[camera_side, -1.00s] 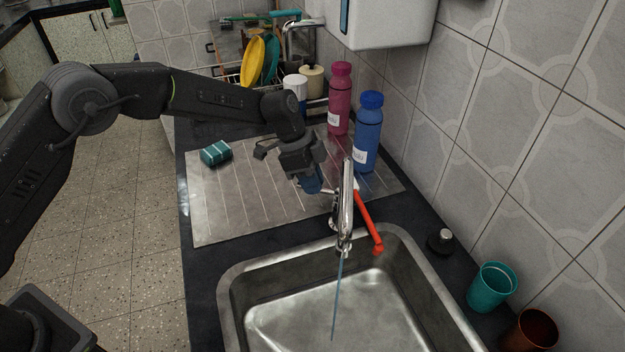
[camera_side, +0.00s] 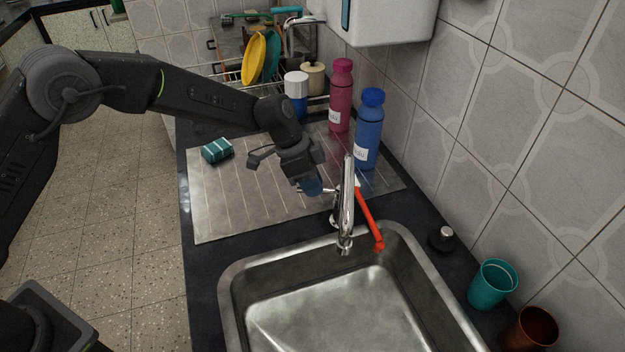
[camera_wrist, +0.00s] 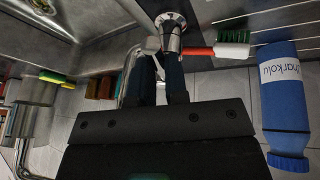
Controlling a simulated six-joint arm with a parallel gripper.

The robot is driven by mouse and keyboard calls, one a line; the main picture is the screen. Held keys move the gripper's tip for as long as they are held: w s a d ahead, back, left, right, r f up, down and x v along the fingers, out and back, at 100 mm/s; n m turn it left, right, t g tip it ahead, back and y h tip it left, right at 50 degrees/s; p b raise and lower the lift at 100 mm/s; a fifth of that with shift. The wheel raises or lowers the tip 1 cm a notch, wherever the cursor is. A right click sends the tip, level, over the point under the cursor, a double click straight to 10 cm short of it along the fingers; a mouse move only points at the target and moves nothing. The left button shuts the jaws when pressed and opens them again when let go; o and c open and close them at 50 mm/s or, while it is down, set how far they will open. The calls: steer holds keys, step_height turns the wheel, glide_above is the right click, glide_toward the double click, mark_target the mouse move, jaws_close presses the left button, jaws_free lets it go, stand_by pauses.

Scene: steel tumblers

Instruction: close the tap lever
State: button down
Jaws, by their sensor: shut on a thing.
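The chrome tap (camera_side: 346,208) stands at the back rim of the sink, its spout over the basin. No water shows under the spout. Its short lever (camera_side: 327,190) sticks out to the left, near the drainboard. My gripper (camera_side: 312,187) is low over the drainboard, left of the tap, shut on the lever. In the wrist view my gripper's dark fingers (camera_wrist: 161,66) close at the pale lever end (camera_wrist: 152,45), just beside the tap base (camera_wrist: 170,26). The fingers hide part of the lever.
A red-handled brush (camera_side: 369,217) lies right beside the tap. A blue bottle (camera_side: 369,135) and a pink bottle (camera_side: 340,100) stand behind. A teal sponge (camera_side: 217,150) lies on the drainboard (camera_side: 225,205). A teal cup (camera_side: 492,284) stands right of the sink (camera_side: 228,290).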

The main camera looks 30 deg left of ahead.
steer(key=c, duration=1.1)
jaws_free()
steer(key=shift+r, duration=0.1)
steer(key=v, duration=1.3)
steer(key=shift+a+r, duration=0.15)
steer(key=shift+r, duration=0.15)
